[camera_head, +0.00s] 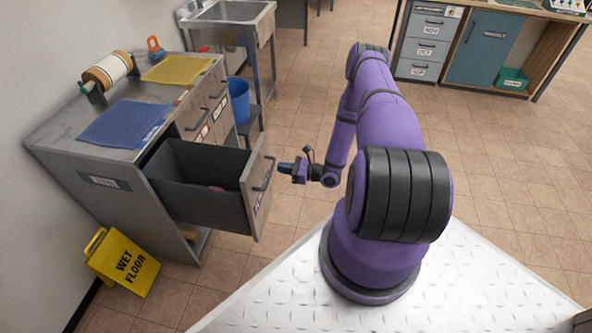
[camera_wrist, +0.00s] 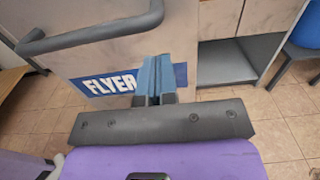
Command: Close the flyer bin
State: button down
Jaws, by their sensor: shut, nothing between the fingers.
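The flyer bin (camera_head: 200,185) is a dark drawer pulled far out of the grey cabinet (camera_head: 60,150) on the left in the head view. A small pinkish thing lies inside it. Its front panel (camera_head: 257,195) carries a dark bar handle (camera_head: 265,174). In the wrist view the handle (camera_wrist: 90,33) crosses the upper left, and a blue label (camera_wrist: 112,83) reads FLYER. My gripper (camera_head: 284,168) is shut and empty, just in front of the panel at about the handle's height. In the wrist view its blue fingers (camera_wrist: 154,78) overlap the label; I cannot tell whether they touch the panel.
Blue (camera_head: 125,123) and yellow (camera_head: 178,69) mats and a roll (camera_head: 107,70) lie on the cabinet top. A blue bucket (camera_head: 238,99) and a sink (camera_head: 230,18) are behind. The tiled floor at right is clear.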

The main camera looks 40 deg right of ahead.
aim_at(266, 165)
jog(key=shift+x, duration=2.3)
